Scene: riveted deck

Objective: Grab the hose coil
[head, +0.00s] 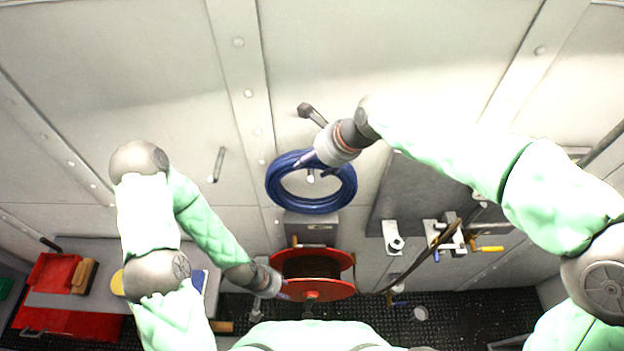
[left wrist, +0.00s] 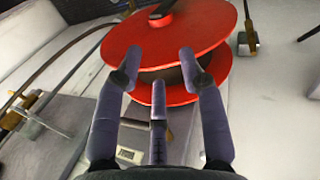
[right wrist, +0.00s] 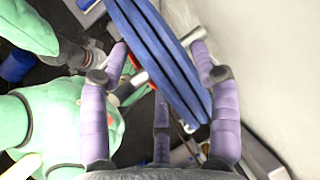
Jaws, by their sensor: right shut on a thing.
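The hose coil (head: 347,200) is a blue ring of several turns against the pale riveted wall, in the middle of the head view. My right gripper (head: 318,163) is at its upper right part. In the right wrist view the blue coil (right wrist: 160,60) runs between the fingers of my right gripper (right wrist: 160,65), which is shut on it. My left gripper (head: 280,289) is beside the red reel (head: 328,290). In the left wrist view my left gripper (left wrist: 160,70) has its fingers spread, with the red reel (left wrist: 190,35) just beyond them.
A grey peg (head: 218,165) sticks out left of the coil, another peg (head: 312,113) above it, and a peg end (head: 311,176) shows inside the ring. A red toolbox (head: 55,272) is at lower left.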

